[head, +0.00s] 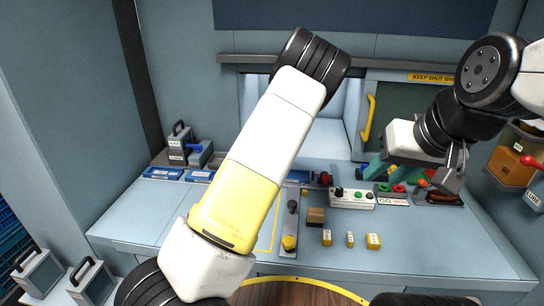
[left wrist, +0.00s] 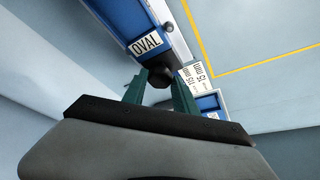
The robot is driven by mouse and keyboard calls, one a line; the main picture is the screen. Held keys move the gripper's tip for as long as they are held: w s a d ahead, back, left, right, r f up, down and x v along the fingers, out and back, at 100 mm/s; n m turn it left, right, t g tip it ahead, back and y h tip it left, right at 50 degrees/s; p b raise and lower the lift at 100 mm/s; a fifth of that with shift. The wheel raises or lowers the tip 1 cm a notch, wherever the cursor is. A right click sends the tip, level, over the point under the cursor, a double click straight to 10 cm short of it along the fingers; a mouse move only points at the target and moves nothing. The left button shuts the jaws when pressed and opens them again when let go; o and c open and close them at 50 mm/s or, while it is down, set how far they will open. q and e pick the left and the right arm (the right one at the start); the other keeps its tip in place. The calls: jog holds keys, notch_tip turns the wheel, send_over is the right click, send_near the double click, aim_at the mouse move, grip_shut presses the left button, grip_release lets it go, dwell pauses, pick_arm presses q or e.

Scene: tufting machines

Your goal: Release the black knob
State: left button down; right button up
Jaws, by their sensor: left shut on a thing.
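In the left wrist view, a black knob (left wrist: 158,76) sits between the teal fingers of my left gripper (left wrist: 160,84), which is shut on it. The knob is beside a blue block labelled OVAL (left wrist: 146,43). In the head view my left forearm crosses the middle, and I cannot make out the left gripper or the held knob there. My right gripper (head: 390,176) is at the right above the table, its teal fingers spread apart with nothing visible held between them.
A control box with knobs (head: 352,197) and a GO panel (head: 393,200) stand right of centre. Small yellow blocks (head: 350,239), a brown block (head: 316,216) and a black lever (head: 291,215) are nearer. Black-handled blocks (head: 190,147) stand at back left. The front right table (head: 440,250) is clear.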

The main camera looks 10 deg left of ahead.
pick_arm(q)
jog(key=shift+f, duration=0.1)
jog(key=c, duration=1)
grip_release()
jog(key=v, duration=0.8)
jog(key=shift+a, duration=0.1)
